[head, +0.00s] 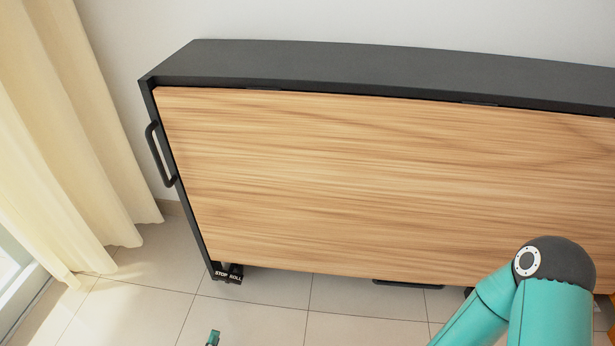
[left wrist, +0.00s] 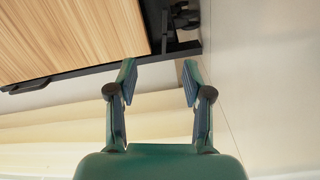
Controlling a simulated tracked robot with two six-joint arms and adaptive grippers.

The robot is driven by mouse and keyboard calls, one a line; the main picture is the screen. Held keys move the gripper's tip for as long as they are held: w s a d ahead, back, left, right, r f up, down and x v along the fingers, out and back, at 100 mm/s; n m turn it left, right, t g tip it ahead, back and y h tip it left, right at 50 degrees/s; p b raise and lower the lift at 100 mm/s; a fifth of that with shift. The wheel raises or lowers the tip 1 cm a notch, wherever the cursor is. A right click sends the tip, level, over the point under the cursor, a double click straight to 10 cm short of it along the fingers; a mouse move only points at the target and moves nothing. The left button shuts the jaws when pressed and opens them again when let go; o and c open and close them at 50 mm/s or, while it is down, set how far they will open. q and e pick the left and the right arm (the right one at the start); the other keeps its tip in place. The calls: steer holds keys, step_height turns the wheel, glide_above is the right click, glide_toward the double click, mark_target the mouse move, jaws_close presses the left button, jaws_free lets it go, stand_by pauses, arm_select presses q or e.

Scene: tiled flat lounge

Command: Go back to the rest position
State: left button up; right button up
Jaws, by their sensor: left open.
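My left gripper (left wrist: 159,74) is open in the left wrist view, with its two green fingers apart and nothing between them. Only a small teal fingertip of the left gripper (head: 213,338) shows at the bottom edge of the head view, over the floor and below the wooden panel. A teal arm link of mine with a dark joint cap stands at the lower right of the head view. My right gripper is not in view.
A dark-framed unit with a wooden front panel (head: 380,180) stands against the wall. It has a side handle (head: 160,155) and a caster marked STOP ROLL (head: 228,273). Cream curtains (head: 65,120) hang at the left. The tiled floor (head: 260,320) in front looks clear.

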arm_select(q)
steer(key=w+d+r+m+h+p, duration=0.2)
steer(key=w+d+r, duration=0.3)
steer(key=r, duration=0.4)
steer(key=w+d+r+m+h+p, duration=0.2)
steer(key=w+d+r+m+h, duration=0.1)
steer(key=w+r, duration=0.4)
steer(key=s+d+r+m+g+p, duration=0.1)
steer(key=d+r+m+g+p, duration=0.15)
steer(key=d+r+g, duration=0.35)
steer(key=s+d+f+m+g+y, duration=0.15)
steer(key=s+g, duration=0.45)
steer(key=s, duration=0.6)
steer(key=s+d+f+m+g+y, duration=0.1)
steer(key=s+f+m+g+y, duration=0.3)
steer(key=s, duration=0.8)
step_height(320, 180, up, 39)
steer(key=n+g+h+p, duration=0.1)
steer(key=h+p, duration=0.1)
steer(key=p, duration=3.6)
steer(key=shift+s+f, duration=0.15)
steer(key=shift+s, duration=0.1)
steer(key=shift+c, duration=0.8)
steer(key=shift+f, duration=0.1)
steer(key=shift+w+d, duration=0.1)
